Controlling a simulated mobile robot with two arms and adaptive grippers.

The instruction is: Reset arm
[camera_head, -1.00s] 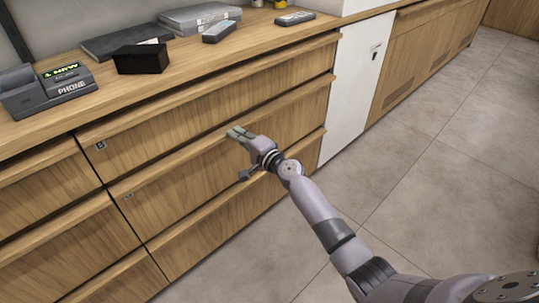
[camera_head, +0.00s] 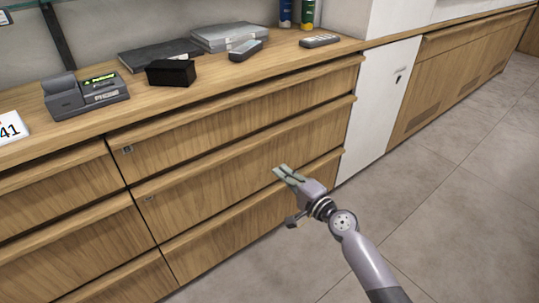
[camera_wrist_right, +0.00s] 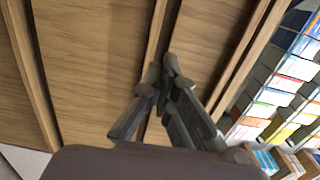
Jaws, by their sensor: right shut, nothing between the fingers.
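My right gripper (camera_head: 282,174) is shut and empty. In the head view it appears in front of the wooden drawers (camera_head: 225,168), its arm coming in from the lower right. In the right wrist view the gripper's fingertips (camera_wrist_right: 168,72) meet in front of the wooden drawer fronts (camera_wrist_right: 95,65). I cannot tell from the pictures how far the fingertips are from the wood. All the drawers in view look closed. My left gripper is not in any view.
A white door panel (camera_head: 378,105) stands right of the drawers. Open grey floor (camera_head: 440,190) lies at the right. Shelves of boxes (camera_wrist_right: 285,85) show in the wrist view.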

